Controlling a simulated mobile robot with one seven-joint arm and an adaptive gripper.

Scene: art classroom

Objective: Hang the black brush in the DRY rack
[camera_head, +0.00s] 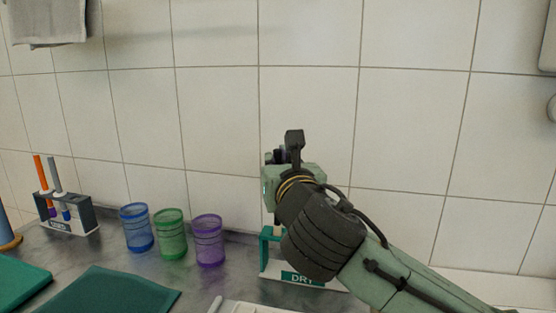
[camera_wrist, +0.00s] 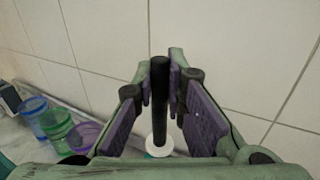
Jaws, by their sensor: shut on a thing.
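The black brush (camera_wrist: 159,88) stands roughly upright between the purple-padded fingers of my gripper (camera_wrist: 163,82) in the wrist view. My gripper is shut on it. A white round piece (camera_wrist: 159,147) shows around or below its lower end; I cannot tell if it belongs to the brush. In the head view my gripper (camera_head: 279,158) is above the DRY rack (camera_head: 270,238), and the brush is not clearly seen there. The rack is teal and white with a DRY label. My arm hides most of its right part and its slots.
Blue (camera_head: 137,228), green (camera_head: 170,235) and purple (camera_head: 208,241) cups stand left of the rack. A grey rack (camera_head: 80,217) holding an orange and a grey brush stands further left. A dark teal board (camera_head: 115,297) lies in front. The tiled wall (camera_head: 220,130) is close behind.

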